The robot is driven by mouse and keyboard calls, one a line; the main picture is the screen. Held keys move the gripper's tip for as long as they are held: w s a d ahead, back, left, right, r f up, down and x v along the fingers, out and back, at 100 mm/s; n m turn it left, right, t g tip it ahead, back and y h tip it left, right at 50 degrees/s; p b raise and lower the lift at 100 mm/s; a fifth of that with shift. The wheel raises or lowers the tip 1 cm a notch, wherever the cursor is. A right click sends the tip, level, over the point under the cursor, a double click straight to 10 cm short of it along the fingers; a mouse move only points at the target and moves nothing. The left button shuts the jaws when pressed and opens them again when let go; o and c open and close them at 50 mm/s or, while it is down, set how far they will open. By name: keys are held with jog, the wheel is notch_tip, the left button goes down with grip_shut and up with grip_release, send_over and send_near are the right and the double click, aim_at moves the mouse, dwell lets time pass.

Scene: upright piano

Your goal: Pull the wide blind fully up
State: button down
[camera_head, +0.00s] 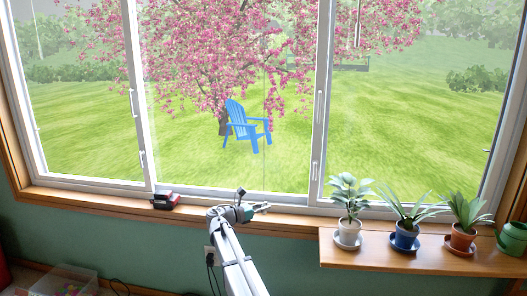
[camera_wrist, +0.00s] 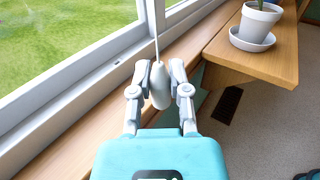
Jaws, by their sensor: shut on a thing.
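The blind's pull is a pale grey, tapered knob (camera_wrist: 160,88) on a thin cord (camera_wrist: 155,32), seen in the wrist view. My gripper (camera_wrist: 159,72) is shut on the knob, with one finger on each side of it. In the head view my gripper (camera_head: 263,207) is in front of the window sill, below the middle pane. The cord shows there as a thin line (camera_head: 264,150) rising from the gripper across the pane. The blind's fabric is not in view; the visible panes are uncovered.
A wooden shelf (camera_head: 400,258) with potted plants juts out right of my gripper; the nearest is a white pot (camera_head: 348,231), also in the wrist view (camera_wrist: 258,24). A clear toy bin (camera_head: 62,282) is lower left.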

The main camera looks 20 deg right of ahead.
jog(key=shift+f, duration=0.2)
notch_tip(320, 180, down, 9)
jog(key=b, duration=0.9)
jog(key=shift+f, duration=0.1)
dwell(0.3)
notch_tip(320, 180, down, 9)
jog(key=b, duration=0.8)
jog(key=shift+b, duration=0.4)
jog(key=shift+c, duration=2.2)
grip_release()
jog(key=shift+r, duration=0.2)
